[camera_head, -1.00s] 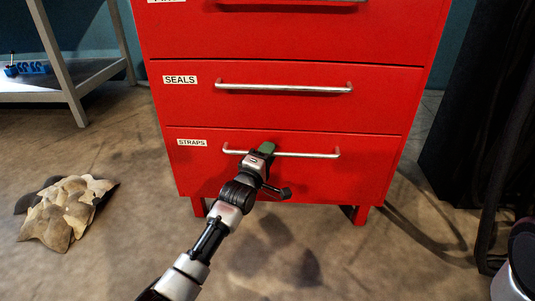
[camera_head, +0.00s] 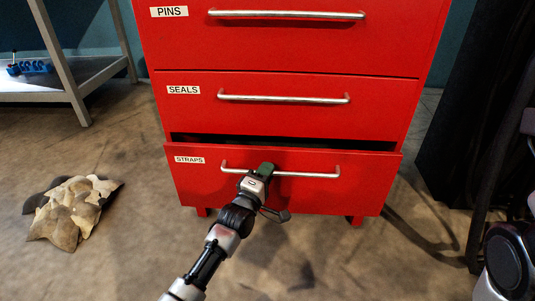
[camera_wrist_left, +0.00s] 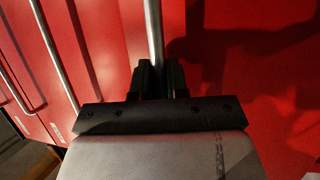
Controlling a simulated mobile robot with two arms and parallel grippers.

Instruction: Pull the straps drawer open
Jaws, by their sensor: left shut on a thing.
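The straps drawer (camera_head: 350,186) is the lowest of the red cabinet in the head view, with a white label reading STRAPS. It stands part way out, and a dark gap shows above its front. My left gripper (camera_head: 265,171) is shut on the left part of its silver bar handle (camera_head: 312,174). In the left wrist view the handle (camera_wrist_left: 154,35) runs down between the dark fingers of the left gripper (camera_wrist_left: 161,78). The inside of the drawer is too dark to make out. My right gripper is not in view.
The SEALS drawer (camera_head: 290,118) and PINS drawer (camera_head: 300,45) above are closed. A crumpled tan cloth-like heap (camera_head: 72,208) lies on the floor at left. A grey rack (camera_head: 65,78) stands at the back left. Floor in front of the cabinet is clear.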

